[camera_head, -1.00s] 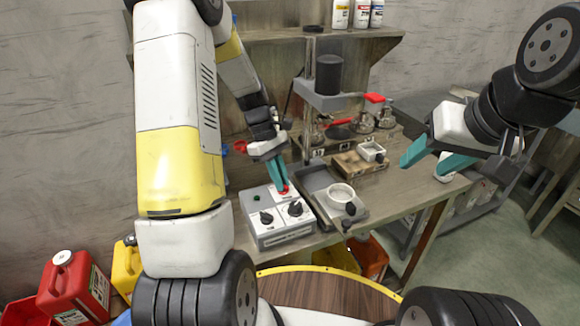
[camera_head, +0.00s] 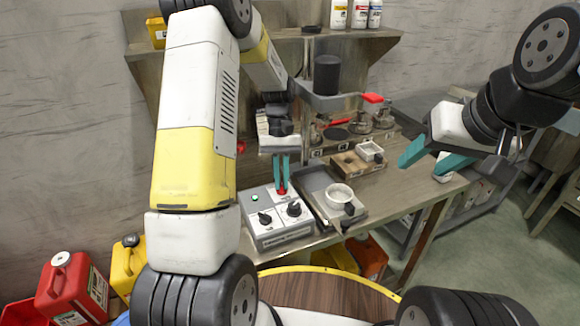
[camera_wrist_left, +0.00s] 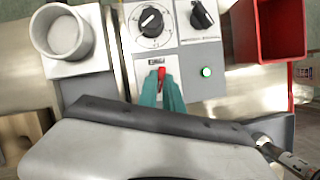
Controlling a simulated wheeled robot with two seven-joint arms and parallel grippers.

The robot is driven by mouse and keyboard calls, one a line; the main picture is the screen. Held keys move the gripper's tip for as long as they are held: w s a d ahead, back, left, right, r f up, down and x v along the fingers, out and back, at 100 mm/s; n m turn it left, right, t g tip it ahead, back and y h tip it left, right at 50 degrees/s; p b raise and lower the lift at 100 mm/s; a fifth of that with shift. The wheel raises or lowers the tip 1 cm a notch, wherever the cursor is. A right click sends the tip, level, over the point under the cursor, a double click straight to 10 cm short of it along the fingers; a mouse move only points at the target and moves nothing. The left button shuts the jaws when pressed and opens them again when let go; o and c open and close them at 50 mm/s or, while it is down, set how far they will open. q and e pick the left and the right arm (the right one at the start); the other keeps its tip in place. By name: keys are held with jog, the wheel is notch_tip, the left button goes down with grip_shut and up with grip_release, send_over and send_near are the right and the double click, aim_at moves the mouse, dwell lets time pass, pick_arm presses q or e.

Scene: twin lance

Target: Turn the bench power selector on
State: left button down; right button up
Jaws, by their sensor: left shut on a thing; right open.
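The bench power selector is a small red lever (camera_wrist_left: 162,78) on a white plate of the grey control box (camera_head: 280,235). My left gripper (camera_head: 281,187) reaches down over the back of the box with its teal fingers shut on the red lever; it also shows in the left wrist view (camera_wrist_left: 162,88). The fingers hide part of the lever. A green lamp (camera_wrist_left: 207,72) beside the lever is lit. Two black knobs (camera_wrist_left: 151,23) sit on the same box. My right gripper (camera_head: 427,159) is open and empty above the right part of the bench.
A tray with a white cup (camera_head: 340,194) stands right of the box. Behind it are a stand with a black cylinder (camera_head: 327,75) and a wooden block (camera_head: 350,163). A red bin (camera_wrist_left: 268,28) lies beside the box. Red and yellow jugs (camera_head: 72,288) stand lower left.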

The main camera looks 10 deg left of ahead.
pick_arm(q)
jog(key=shift+m+y, duration=0.3)
jog(key=shift+m, duration=0.6)
jog(key=shift+d, duration=0.1)
jog(key=shift+w, duration=0.1)
jog(key=c, duration=1.5)
grip_release()
jog(key=v, duration=0.8)
jog(key=shift+f, duration=0.1)
